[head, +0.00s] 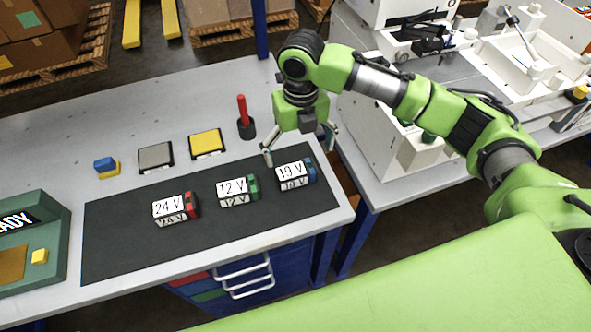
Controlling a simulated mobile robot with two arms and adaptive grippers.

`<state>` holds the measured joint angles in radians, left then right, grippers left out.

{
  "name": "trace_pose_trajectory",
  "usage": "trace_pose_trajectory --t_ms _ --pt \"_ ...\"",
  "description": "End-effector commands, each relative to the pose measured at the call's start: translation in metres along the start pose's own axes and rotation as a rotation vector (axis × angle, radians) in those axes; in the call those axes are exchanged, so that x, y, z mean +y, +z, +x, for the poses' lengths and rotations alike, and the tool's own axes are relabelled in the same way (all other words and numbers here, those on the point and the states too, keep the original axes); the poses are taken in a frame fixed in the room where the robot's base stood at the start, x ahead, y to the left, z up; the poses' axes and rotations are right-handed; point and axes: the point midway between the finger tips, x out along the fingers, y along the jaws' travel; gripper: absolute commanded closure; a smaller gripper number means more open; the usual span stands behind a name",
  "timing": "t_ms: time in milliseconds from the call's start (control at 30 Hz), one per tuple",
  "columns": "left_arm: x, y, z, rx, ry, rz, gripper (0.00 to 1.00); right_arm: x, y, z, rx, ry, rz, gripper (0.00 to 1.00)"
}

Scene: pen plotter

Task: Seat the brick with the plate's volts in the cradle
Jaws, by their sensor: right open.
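Three bricks lie in a row on the dark mat (115,240). The 24 V brick (175,208) has a red end, the 12 V brick (237,189) a green end, and the 19 V brick (294,174) a blue end. My right gripper (299,152) is open, with its fingers pointing down around the far side of the 19 V brick. It holds nothing, and I cannot tell its exact height. My left gripper is not in view. I cannot make out a plate with a volts marking, nor tell which fixture is the cradle.
A green fixture (58,218) with a partly visible "READY" display stands at left. Behind the mat are a grey pad (155,156), a yellow pad (206,143), a blue-and-yellow piece (106,167) and a red upright stick (243,110). White machinery (385,130) stands at right.

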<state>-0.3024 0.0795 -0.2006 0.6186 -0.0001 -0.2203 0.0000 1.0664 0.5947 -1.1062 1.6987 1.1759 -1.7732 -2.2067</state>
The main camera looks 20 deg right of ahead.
Motion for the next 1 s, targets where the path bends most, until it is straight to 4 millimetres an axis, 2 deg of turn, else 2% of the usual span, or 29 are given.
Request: trace_pose_trajectory --t_ms 100,233,367,500,633,767,967,1000 --pt "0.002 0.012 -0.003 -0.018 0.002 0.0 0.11 0.0 -0.001 0.02 0.003 -0.001 0.0 0.08" --pt "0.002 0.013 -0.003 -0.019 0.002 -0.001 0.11 0.0 0.0 0.033 0.0 0.0 0.001 0.08" --pt "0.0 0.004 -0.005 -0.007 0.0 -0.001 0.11 0.002 0.001 0.04 0.0 0.001 -0.001 0.08" --pt "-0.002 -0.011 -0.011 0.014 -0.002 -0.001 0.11 0.004 0.006 0.059 0.003 -0.001 0.002 0.08" --pt "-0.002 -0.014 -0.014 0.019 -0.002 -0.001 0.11 0.005 0.007 0.079 0.001 0.0 -0.001 0.08" --pt "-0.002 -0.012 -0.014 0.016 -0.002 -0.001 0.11 0.005 0.008 0.087 -0.001 0.0 -0.001 0.08" --pt "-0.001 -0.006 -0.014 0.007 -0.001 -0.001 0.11 0.005 0.008 0.088 -0.002 0.0 -0.001 0.08" --pt "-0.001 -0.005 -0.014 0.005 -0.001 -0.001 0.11 0.005 0.008 0.088 -0.002 0.0 -0.001 0.15"
